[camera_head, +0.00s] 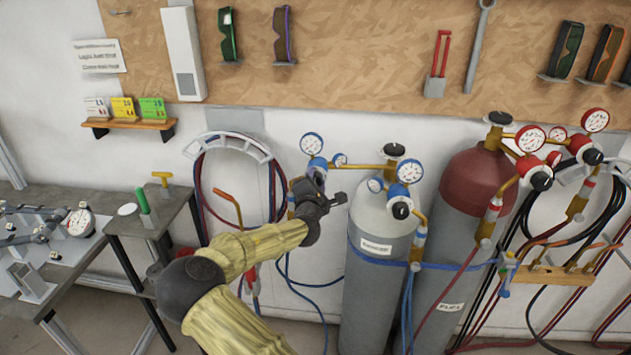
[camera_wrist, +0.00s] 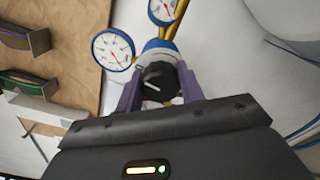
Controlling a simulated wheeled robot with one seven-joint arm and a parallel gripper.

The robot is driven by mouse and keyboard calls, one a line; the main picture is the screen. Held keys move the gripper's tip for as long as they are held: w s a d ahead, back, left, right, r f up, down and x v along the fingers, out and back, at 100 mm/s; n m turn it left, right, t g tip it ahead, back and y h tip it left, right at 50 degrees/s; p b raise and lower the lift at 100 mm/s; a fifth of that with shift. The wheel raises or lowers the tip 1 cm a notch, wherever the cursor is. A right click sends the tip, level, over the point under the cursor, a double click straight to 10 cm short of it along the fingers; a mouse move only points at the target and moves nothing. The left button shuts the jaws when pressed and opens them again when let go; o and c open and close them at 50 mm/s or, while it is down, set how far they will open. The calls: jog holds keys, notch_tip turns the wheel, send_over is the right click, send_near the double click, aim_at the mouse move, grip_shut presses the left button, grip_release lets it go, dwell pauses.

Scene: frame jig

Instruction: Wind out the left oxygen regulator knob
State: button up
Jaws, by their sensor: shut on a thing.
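In the wrist view the left oxygen regulator knob (camera_wrist: 157,82) is a round black knob with a white mark on its face. It sits on the blue regulator body (camera_wrist: 156,47). My gripper (camera_wrist: 160,92) has its two purple-grey fingers on either side of the knob and is shut on it. In the head view my gripper (camera_head: 318,190) reaches the left blue regulator from the front. There the knob is hidden behind my gripper. The left regulator's gauges show: a larger gauge (camera_head: 311,144) at upper left and a small one (camera_head: 340,159) beside it.
A grey cylinder (camera_head: 375,270) stands right of my arm, with a second blue regulator (camera_head: 402,190) close by. A red-topped cylinder (camera_head: 470,220) with red regulators stands further right. Hoses hang on the wall and low down. A workbench (camera_head: 70,270) is at left.

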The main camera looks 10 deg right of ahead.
jog(key=o, duration=1)
jog(key=shift+f, duration=0.1)
jog(key=shift+s, duration=0.1)
jog(key=b+v, duration=0.2)
jog(key=v, duration=1.5)
jog(key=shift+s+a+b, duration=0.1)
jog(key=shift+b, duration=0.3)
